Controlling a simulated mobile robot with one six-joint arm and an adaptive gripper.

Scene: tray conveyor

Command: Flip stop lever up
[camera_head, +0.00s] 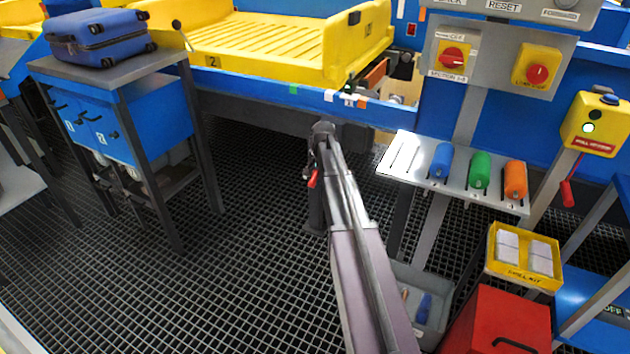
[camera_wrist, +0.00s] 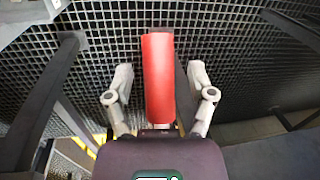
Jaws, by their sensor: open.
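A red cylindrical handle (camera_wrist: 158,75), which looks like the stop lever's grip, stands out in the middle of the wrist view. My gripper (camera_wrist: 160,88) is open, with one finger on each side of the handle and a visible gap on both sides. A dark bar shows just right of the handle. In the head view a small red part (camera_head: 312,179) shows beside the far end of my arm, below the conveyor's blue edge; it seems to be the same handle. My arm hides much of that area, and the lever's pivot is not clear.
A yellow tray (camera_head: 262,45) sits on the conveyor behind. A blue suitcase (camera_head: 98,36) lies on a stand at left. At right are a shelf (camera_head: 408,160) with coloured cylinders, a control panel (camera_head: 490,62), a yellow box (camera_head: 505,272) and a red box (camera_head: 505,315). Grated floor is open at left centre.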

